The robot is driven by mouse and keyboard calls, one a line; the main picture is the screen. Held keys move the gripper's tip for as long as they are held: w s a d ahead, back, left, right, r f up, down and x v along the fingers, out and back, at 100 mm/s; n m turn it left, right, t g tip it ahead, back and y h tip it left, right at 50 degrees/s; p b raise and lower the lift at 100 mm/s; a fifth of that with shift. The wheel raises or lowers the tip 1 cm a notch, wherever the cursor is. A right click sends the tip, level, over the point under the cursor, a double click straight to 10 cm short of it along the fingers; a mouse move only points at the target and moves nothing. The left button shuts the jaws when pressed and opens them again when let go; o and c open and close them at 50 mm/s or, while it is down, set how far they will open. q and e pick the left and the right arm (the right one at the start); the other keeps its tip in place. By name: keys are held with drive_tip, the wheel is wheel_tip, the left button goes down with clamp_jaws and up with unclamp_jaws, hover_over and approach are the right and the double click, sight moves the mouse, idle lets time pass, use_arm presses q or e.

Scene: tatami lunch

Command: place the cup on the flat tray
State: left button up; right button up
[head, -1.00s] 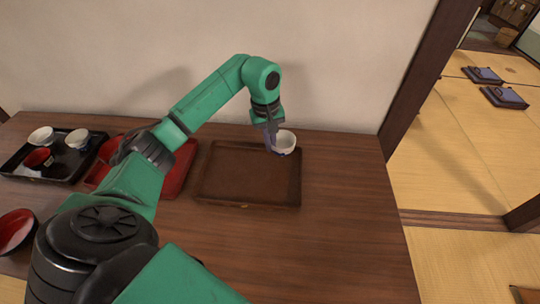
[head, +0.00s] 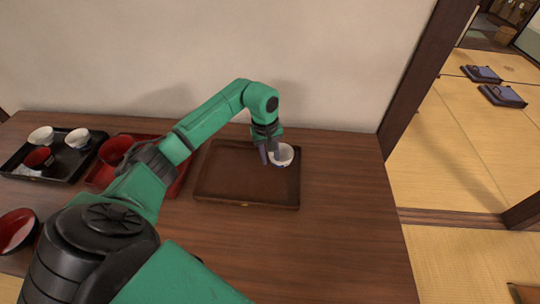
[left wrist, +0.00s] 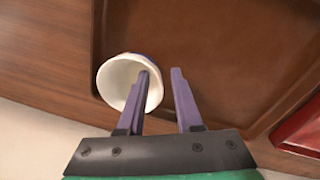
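The cup (head: 284,156), white with a dark outer band, is in the far right corner of the flat brown tray (head: 235,180). In the left wrist view the cup (left wrist: 113,80) shows its open mouth, inside the corner of the tray (left wrist: 225,50). My left gripper (head: 270,158) is at the cup's left side. In the left wrist view its fingers (left wrist: 161,72) are apart, one inside the cup's mouth and one outside. The cup's wall lies between them, with a gap to the outer finger. My right gripper is not in view.
A red tray (head: 182,182) is left of the brown tray, partly behind my arm. A black tray (head: 60,167) with several bowls is farther left. A red bowl (head: 16,230) sits near the left edge. The wall is close behind; the table's front right is clear.

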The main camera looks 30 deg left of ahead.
use_arm(q)
drive_tip(key=shift+r, duration=0.15)
wheel_tip(320, 180, up, 12)
drive_tip(key=b, duration=0.1)
drive_tip(key=shift+s+a, duration=0.35)
drive_tip(key=shift+s, duration=0.05)
